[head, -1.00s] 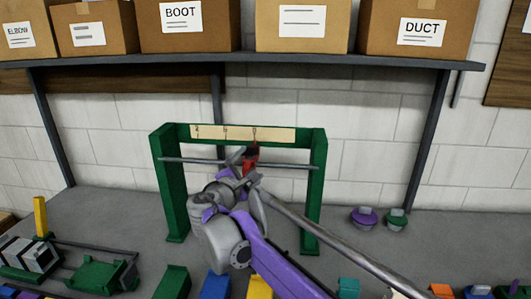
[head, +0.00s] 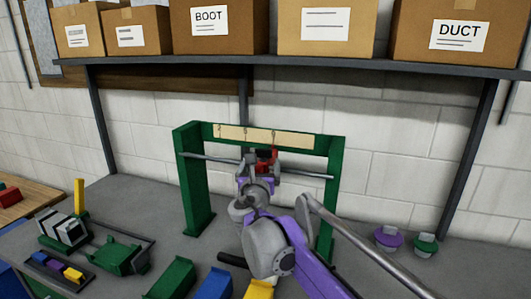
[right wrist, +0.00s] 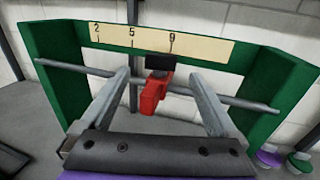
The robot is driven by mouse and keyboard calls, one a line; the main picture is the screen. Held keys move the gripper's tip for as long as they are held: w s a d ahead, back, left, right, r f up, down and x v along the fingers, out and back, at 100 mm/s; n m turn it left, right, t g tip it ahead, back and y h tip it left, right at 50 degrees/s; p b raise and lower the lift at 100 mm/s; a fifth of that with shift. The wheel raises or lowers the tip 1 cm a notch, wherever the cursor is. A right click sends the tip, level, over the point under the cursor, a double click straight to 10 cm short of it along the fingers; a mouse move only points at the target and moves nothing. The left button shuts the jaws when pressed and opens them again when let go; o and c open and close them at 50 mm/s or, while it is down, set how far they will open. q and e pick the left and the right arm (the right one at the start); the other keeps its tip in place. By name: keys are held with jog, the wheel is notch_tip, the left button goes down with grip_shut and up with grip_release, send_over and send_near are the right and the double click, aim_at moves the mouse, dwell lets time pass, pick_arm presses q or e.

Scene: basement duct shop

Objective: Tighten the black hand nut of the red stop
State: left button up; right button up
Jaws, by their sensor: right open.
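The red stop (right wrist: 151,93) hangs on a grey rod across a green frame (head: 190,180). Its black hand nut (right wrist: 160,63) sits on top, just below the scale strip (right wrist: 205,46) near the mark 9. In the head view the red stop (head: 268,155) is partly hidden by my right gripper (head: 258,162). In the right wrist view that gripper (right wrist: 162,76) is open, one finger on each side of the stop and nut, with visible gaps. I cannot tell whether the fingertips reach the nut. My left gripper is not in view.
Purple (head: 388,238) and green (head: 425,244) knobbed pieces stand right of the frame. Coloured bins (head: 170,278) line the front edge. A green fixture (head: 120,255) lies at left. A shelf with cardboard boxes (head: 220,30) hangs above. Bench behind the frame is clear.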

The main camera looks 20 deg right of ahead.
aim_at(263, 153)
jog(key=p+x, duration=0.1)
jog(key=x, duration=0.7)
jog(key=shift+w+d, duration=0.1)
jog(key=shift+d, duration=0.05)
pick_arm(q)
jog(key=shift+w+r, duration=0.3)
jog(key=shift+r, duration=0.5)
pick_arm(e)
jog(key=c, duration=1.4)
jog(key=shift+m+g+h, duration=0.4)
jog(key=shift+m+h, duration=0.3)
jog(key=shift+h, duration=0.1)
jog(key=shift+r+m+g+h+p, duration=0.1)
jog(key=shift+m+g+h+p, duration=0.35)
jog(key=shift+m+h, duration=0.35)
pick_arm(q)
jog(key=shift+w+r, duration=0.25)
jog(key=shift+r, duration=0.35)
pick_arm(e)
jog(key=shift+g+h, duration=0.25)
jog(key=shift+h, duration=0.25)
jog(key=o, duration=1.4)
